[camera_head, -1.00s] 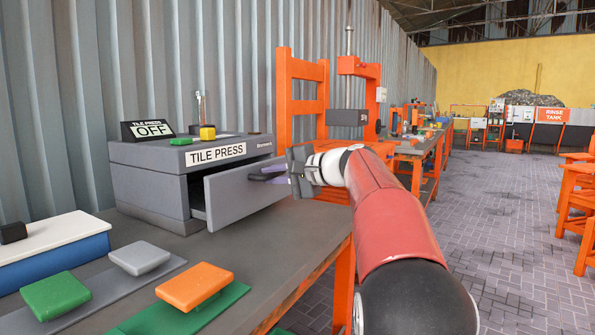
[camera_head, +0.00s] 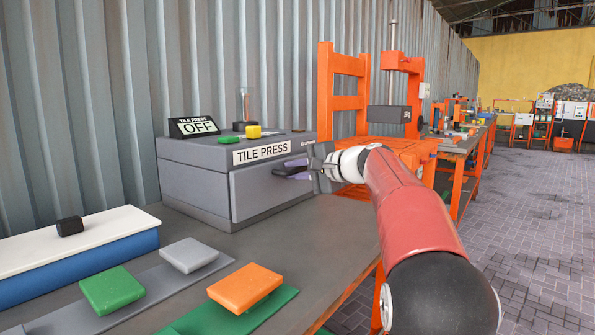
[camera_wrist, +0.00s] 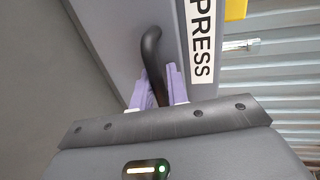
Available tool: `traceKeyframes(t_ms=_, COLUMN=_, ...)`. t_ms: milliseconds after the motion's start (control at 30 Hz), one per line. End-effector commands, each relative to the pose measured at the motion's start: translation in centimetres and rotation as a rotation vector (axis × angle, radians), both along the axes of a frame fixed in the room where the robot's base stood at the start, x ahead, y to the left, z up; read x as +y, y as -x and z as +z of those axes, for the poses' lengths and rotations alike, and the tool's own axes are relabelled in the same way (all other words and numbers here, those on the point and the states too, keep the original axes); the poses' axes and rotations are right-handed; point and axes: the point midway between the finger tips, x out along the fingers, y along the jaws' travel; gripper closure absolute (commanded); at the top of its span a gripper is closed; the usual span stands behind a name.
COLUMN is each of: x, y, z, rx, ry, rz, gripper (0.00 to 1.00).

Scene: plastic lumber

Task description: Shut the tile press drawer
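The grey tile press (camera_head: 195,180) stands on the bench against the corrugated wall, with its "TILE PRESS" label and a sign reading OFF. Its drawer front (camera_head: 262,192) sits against the press body, with no open gap showing in the head view. My gripper (camera_head: 294,169) is at the drawer front. In the wrist view, the lavender fingers of my gripper (camera_wrist: 160,88) lie on either side of the dark curved drawer handle (camera_wrist: 151,50) and look closed on it. The handle's lower end is hidden between the fingers.
Green (camera_head: 112,290), grey (camera_head: 189,255) and orange (camera_head: 245,287) tiles lie on the bench in front. A blue and white block (camera_head: 80,245) with a black knob is at left. An orange frame stand (camera_head: 343,90) is behind. Bare bench top lies before the press.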

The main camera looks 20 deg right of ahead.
Motion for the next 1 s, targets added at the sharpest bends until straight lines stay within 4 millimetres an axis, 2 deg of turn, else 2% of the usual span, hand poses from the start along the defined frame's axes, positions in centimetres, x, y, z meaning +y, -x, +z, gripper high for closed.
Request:
traceKeyframes(t_ms=167, x=-0.2, y=0.4, z=0.1, rx=0.0, ry=-0.001, rz=0.003, gripper=0.84)
traceKeyframes(t_ms=600, x=-4.4, y=5.6, z=1.5, rx=-0.002, ry=0.0, rz=-0.002, gripper=0.84)
traceKeyframes(t_ms=1000, x=-4.8, y=6.1, z=1.7, rx=-0.001, ry=-0.001, rz=0.0, gripper=0.84)
